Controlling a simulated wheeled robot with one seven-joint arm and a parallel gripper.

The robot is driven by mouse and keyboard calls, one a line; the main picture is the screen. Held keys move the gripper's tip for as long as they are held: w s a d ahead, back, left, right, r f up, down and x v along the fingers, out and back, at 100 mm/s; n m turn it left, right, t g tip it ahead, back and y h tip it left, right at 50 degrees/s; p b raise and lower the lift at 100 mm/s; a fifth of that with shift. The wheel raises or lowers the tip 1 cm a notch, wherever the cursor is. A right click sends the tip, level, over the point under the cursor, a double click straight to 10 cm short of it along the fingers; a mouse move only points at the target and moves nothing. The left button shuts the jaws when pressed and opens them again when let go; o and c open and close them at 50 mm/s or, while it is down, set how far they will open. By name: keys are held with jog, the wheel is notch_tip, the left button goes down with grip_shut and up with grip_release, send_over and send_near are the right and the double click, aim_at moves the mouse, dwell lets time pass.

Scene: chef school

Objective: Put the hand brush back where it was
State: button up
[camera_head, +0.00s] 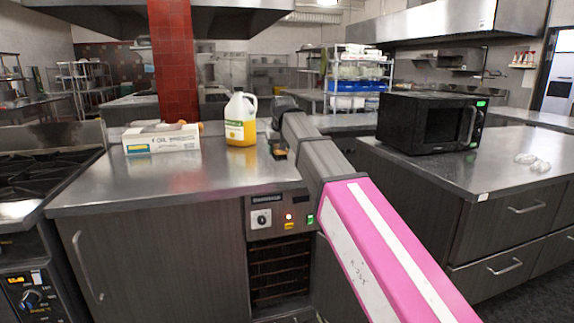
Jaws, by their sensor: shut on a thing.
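My arm reaches from the lower right to the steel counter (90,190) in the middle. No other hand brush can be made out.
A foil box (161,139) and a jug of yellow liquid (240,120) stand on the same counter, left of my gripper. A black microwave (431,122) stands on the right counter (500,172). A red tiled pillar (174,60) rises behind. The counter's front left is clear.

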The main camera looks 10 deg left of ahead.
aim_at(287, 169)
jog(key=w+d+f, duration=0.1)
jog(key=w, duration=0.1)
jog(key=w+d+f, duration=0.2)
jog(key=shift+d, duration=0.1)
jog(key=shift+s+f, duration=0.1)
jog(key=shift+f, duration=1.9)
jog(key=o, duration=0.9)
jog(key=v, duration=1.2)
